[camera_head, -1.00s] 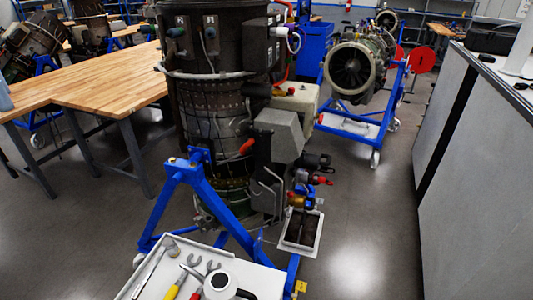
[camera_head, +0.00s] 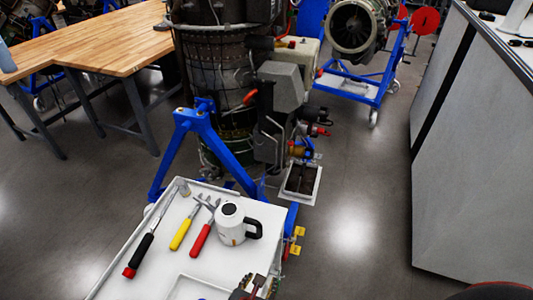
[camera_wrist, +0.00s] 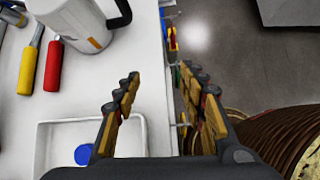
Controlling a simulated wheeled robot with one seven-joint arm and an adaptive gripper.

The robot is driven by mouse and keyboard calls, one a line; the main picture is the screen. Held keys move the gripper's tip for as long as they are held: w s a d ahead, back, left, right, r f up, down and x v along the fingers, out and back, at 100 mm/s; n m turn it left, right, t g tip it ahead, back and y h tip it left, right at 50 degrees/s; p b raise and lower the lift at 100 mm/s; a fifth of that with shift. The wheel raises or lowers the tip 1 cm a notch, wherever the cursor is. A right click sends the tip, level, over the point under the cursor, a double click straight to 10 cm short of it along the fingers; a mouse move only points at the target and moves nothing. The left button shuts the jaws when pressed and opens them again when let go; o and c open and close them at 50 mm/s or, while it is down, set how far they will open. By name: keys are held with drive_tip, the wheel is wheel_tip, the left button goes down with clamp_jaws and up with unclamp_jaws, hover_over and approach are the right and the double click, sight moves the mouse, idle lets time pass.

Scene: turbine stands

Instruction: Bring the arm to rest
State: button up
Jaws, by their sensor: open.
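My gripper (camera_wrist: 159,76) is open in the wrist view, with its two fingers apart and nothing between them. It hangs over the right edge of the white cart top (camera_head: 262,262). In the head view, part of my gripper (camera_head: 255,288) shows at the bottom edge, cut off by the frame. A white mug (camera_head: 231,222) with a black handle stands on the cart just beyond it. The mug also shows in the wrist view (camera_wrist: 75,18) at the upper left, apart from the fingers. Most of my arm is hidden.
A red-handled tool (camera_head: 200,240), a yellow-handled tool (camera_head: 181,235) and a black-and-red-handled tool (camera_head: 140,255) lie on the cart. A turbine engine (camera_head: 215,85) in a blue stand (camera_head: 203,125) stands behind. A grey cabinet (camera_head: 475,150) is at right. Floor between is clear.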

drive_tip(key=d+r+m+g+y, duration=0.1)
drive_tip(key=d+r+m, duration=0.9)
drive_tip(key=m, duration=0.5)
drive_tip(key=s+d+r+m+g+y, duration=0.1)
drive_tip(key=d+r+m, duration=1)
drive_tip(key=r+m, duration=0.3)
drive_tip(key=shift+r+m+g, duration=0.2)
drive_tip(key=shift+m+g, duration=0.2)
drive_tip(key=shift+m, duration=0.8)
drive_tip(key=shift+s, duration=0.1)
drive_tip(key=shift+c, duration=0.8)
